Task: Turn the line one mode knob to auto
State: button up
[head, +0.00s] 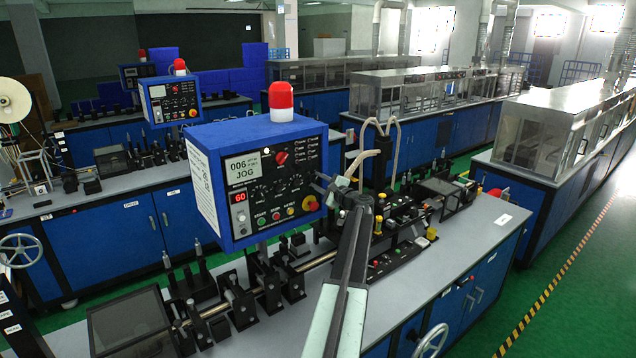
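The nearest control box (213,189) is blue with a black front panel and a red beacon on top. Its screen (249,167) reads 006 and JOG. A small red knob (282,157) sits right of the screen, and I cannot read the labels around it. Several small black knobs lie below it. My arm reaches up from the bottom centre, and my gripper (328,186) is at the panel's right edge, right of and below the red knob. The fingers are small and dark, and I see nothing held. I cannot tell whether they are open or touching the panel.
A red emergency button (310,203) on a yellow base is close to my gripper. Green, red and yellow buttons line the panel bottom. The grey bench (440,262) carries a shaft and fixtures. A second control box (171,101) stands farther back. Green floor is clear at right.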

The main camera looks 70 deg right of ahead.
grip_shut()
jog(key=shift+d, duration=0.15)
jog(key=n, duration=0.5)
jog(key=shift+n, duration=0.4)
jog(key=n, duration=0.6)
jog(key=shift+a+f, duration=0.1)
jog(key=shift+a, duration=0.1)
jog(key=o, duration=0.7)
grip_release()
